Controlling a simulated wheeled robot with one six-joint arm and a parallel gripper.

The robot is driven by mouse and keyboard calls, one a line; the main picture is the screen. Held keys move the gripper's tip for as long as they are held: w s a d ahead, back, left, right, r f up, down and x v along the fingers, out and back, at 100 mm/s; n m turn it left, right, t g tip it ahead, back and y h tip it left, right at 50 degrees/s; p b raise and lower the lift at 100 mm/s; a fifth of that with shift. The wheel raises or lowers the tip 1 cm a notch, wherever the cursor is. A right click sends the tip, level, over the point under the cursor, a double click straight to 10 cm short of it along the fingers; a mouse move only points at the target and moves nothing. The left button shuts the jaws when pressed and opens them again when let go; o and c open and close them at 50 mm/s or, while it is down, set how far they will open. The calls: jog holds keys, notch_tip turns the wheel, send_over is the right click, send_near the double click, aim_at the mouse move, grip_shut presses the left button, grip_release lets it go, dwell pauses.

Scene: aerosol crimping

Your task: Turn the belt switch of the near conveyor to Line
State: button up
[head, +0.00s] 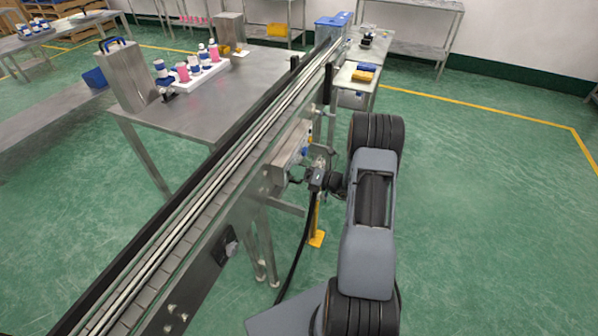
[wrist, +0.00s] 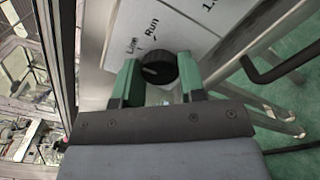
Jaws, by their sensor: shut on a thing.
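The belt switch is a round black knob (wrist: 160,68) on a pale panel (wrist: 190,25) in the wrist view. The words Line and Run are printed beside it, Line further left. A small pale mark shows on the knob's face; which word it points at I cannot tell. My gripper (wrist: 159,80) has its green fingers on either side of the knob, shut on it. In the head view my gripper (head: 318,180) is at the right side of the near conveyor (head: 210,192), by a metal box (head: 291,145). The knob is hidden there.
A steel table (head: 205,115) left of the conveyor holds a white tray (head: 203,77) with bottles and a metal canister (head: 127,77). Green floor to the right is open.

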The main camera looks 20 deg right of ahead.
jog(key=o, duration=0.9)
jog(key=b+v, duration=0.1)
jog(key=v, duration=1.3)
jog(key=shift+b, duration=0.3)
